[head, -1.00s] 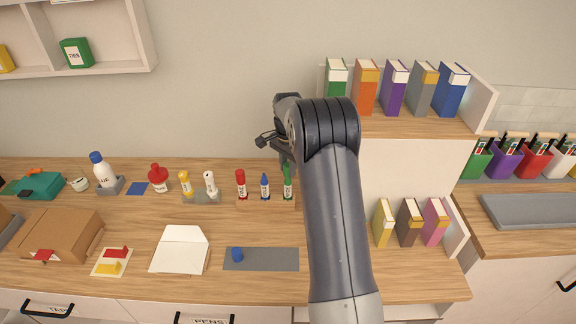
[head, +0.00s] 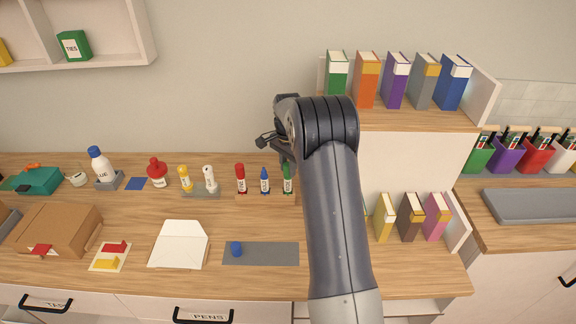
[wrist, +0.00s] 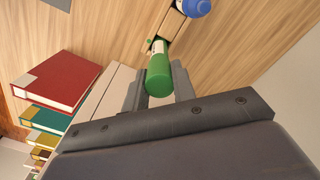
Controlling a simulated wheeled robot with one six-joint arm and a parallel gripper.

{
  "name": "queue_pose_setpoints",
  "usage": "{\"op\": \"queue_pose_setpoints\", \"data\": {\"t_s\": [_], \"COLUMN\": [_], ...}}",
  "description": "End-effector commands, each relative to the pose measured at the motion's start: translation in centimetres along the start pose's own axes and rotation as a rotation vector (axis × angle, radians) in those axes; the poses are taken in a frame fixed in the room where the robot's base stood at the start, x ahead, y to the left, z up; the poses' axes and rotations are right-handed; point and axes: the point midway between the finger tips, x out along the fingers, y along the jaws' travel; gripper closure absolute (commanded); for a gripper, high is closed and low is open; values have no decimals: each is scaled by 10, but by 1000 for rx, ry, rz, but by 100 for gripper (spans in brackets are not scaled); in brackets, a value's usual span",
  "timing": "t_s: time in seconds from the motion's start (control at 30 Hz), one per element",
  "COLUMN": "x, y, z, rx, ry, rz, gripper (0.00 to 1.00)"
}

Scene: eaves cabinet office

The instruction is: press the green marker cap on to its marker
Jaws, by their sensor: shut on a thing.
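The green marker (head: 287,179) stands upright at the right end of the wooden holder (head: 252,196), beside the blue marker (head: 264,181) and the red marker (head: 240,179). In the wrist view the green cap (wrist: 159,80) lies between my gripper's fingers (wrist: 157,88), which are shut on it. The white marker body (wrist: 158,47) shows just beyond the cap, in line with it. I cannot tell whether the cap is fully seated. The blue marker's top (wrist: 197,7) is close by. In the head view my arm partly hides the gripper.
A shelf unit with books (head: 395,84) stands close on the right of the arm; books (wrist: 68,82) also show in the wrist view. Yellow and white bottles stand left of the holder. A grey mat (head: 275,254) with a small blue piece (head: 236,249) lies in front.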

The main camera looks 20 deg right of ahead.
Motion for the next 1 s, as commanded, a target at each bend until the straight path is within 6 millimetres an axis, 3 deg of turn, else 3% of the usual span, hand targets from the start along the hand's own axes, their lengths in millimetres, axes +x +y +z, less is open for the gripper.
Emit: {"op": "queue_pose_setpoints", "data": {"t_s": [0.23,0.27,0.53,0.83,1.0], "x": [7,6,6,3,-20], "y": [0,0,0,0,-1], "z": [0,0,0,0,0], "rx": [0,0,0,0,0], "ry": [-1,0,0,1,3], "rz": [1,1,1,-1,-4], "gripper": [96,72,50,49,49]}}
